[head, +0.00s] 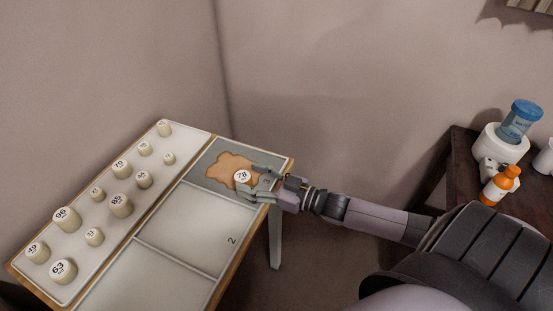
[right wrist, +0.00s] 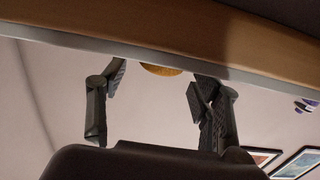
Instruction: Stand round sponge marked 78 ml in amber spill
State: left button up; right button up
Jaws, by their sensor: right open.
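The round cream sponge marked 78 (head: 242,176) is in the head view at the lower right part of the amber spill (head: 227,162), its numbered top facing up. The spill is an irregular patch on the grey far section of the table. My right gripper (head: 249,181) comes in from the right, its open fingers on either side of the sponge. I cannot tell whether the sponge's whole base is inside the spill. In the right wrist view the open fingers (right wrist: 158,90) flank a tan curved patch that I cannot identify for sure. My left gripper is not in view.
A white tray (head: 77,242) on the left holds several numbered round sponges of different sizes. The section marked 2 (head: 190,225) is empty. A dark side table (head: 462,160) at right holds a water dispenser (head: 519,122) and an orange bottle (head: 500,186).

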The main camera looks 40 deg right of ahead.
jog(key=v, duration=0.9)
jog(key=s+d+f+m+g+h, duration=0.1)
jog(key=s+d+f+g+h, duration=0.15)
jog(key=f, duration=0.75)
jog(key=s+d+f+m+g+h, duration=0.1)
jog(key=s+d+f+m+h, duration=0.15)
jog(key=f, duration=0.65)
jog(key=s+d+f+m+g+h, duration=0.1)
jog(key=s+d+f+h, duration=0.2)
jog(key=f, duration=0.7)
jog(key=s+a+f+g+h, duration=0.1)
jog(key=s+a+f+g, duration=0.2)
jog(key=s+f, duration=0.45)
jog(key=s+a+f+g, duration=0.2)
jog(key=s+f+g, duration=0.1)
jog(key=s+f, duration=0.4)
jog(key=s+a+f+g, duration=0.2)
jog(key=s+a+f, duration=0.1)
jog(key=s+a, duration=0.2)
jog(key=s+a+f+n+g, duration=0.1)
jog(key=s+a+f+g, duration=0.1)
jog(key=s+a+f, duration=0.2)
jog(key=s+a, duration=0.1)
jog(key=s, duration=0.2)
